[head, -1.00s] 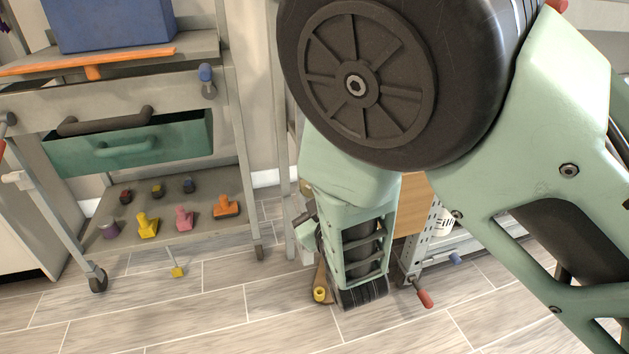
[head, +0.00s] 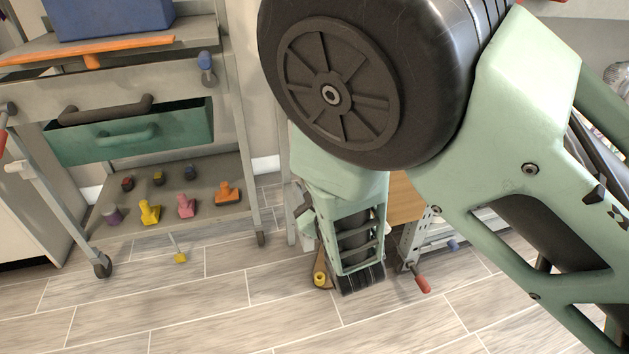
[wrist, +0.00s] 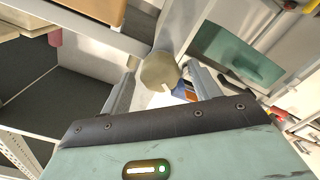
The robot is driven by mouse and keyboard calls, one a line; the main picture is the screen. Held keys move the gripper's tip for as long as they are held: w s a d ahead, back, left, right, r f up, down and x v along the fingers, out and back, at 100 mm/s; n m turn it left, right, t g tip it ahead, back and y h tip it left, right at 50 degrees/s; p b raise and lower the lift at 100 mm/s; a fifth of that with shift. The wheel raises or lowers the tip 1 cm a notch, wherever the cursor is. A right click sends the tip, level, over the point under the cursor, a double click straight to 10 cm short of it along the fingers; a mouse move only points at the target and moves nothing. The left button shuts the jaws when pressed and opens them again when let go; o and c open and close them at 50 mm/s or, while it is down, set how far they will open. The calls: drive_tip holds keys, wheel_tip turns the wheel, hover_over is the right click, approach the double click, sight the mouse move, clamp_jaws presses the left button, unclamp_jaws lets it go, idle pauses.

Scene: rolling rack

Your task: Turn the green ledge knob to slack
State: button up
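In the wrist view, my gripper (wrist: 160,82) is open, with its two grey fingers spread apart. A round olive-tan knob (wrist: 159,70) with a pale mark on its lower edge shows between and just beyond the fingertips. Its colour is dull, so I cannot tell for sure that it is the green ledge knob. I see no clear contact between it and the fingers. In the head view, my arm covers the middle and right, and the fingers and this knob cannot be made out.
A grey cart (head: 185,90) at left has a green drawer (head: 130,135) and a lower shelf with several coloured knob-like pieces. A red-handled crank (head: 419,279) sticks out low beside my arm. A green panel (wrist: 238,54) is at right in the wrist view.

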drive_tip(key=shift+s, duration=0.1)
drive_tip(key=p+v, duration=0.3)
drive_tip(key=v, duration=1.4)
drive_tip(key=shift+s+p, duration=0.2)
drive_tip(key=shift+p, duration=0.15)
drive_tip(key=shift+d, duration=0.1)
